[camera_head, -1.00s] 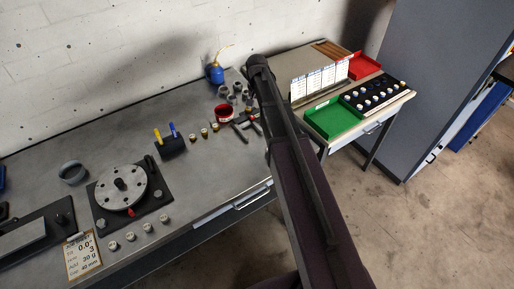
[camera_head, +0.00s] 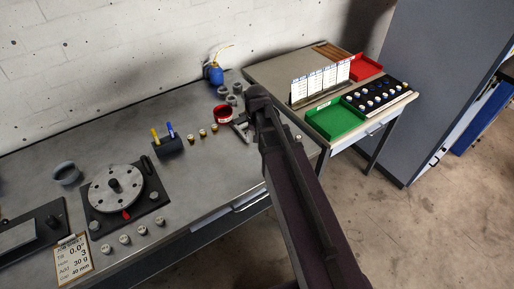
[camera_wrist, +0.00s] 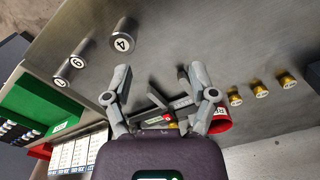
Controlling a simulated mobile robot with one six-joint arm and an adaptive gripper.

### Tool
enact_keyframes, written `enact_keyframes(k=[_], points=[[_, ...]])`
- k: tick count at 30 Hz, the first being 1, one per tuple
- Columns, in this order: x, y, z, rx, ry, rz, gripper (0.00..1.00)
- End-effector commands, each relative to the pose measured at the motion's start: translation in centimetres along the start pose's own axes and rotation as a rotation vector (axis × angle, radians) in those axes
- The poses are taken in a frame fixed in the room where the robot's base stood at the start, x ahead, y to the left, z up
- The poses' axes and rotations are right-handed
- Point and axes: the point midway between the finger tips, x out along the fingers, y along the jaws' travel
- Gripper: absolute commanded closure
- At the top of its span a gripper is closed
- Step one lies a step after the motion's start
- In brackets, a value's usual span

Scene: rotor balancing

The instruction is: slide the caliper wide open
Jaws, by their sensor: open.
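The caliper (camera_wrist: 172,107) appears in the wrist view as a grey metal tool with a long bar and jaws, lying on the bench between and beyond my fingers. My gripper (camera_wrist: 158,75) is open, with one finger on each side of the caliper. I cannot tell whether a finger touches it. Part of the caliper is hidden behind the gripper body. In the head view my arm covers most of this area.
A red cup (camera_wrist: 221,121) stands close to the right finger. Several brass weights (camera_wrist: 261,89) and grey numbered cylinders (camera_wrist: 123,37) stand nearby. The rotor (camera_head: 116,188) is at the bench's left. A green tray (camera_head: 336,119) sits on the side table.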

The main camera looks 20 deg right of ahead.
Motion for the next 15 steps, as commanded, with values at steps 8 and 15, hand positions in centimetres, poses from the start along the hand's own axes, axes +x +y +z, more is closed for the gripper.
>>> enact_keyframes(k=[8, 15], points=[[0.9, -0.1, 2.5, -0.046, 0.000, 0.000, 0.26], [0.9, -0.1, 2.8, -0.056, 0.000, 0.000, 0.26]])
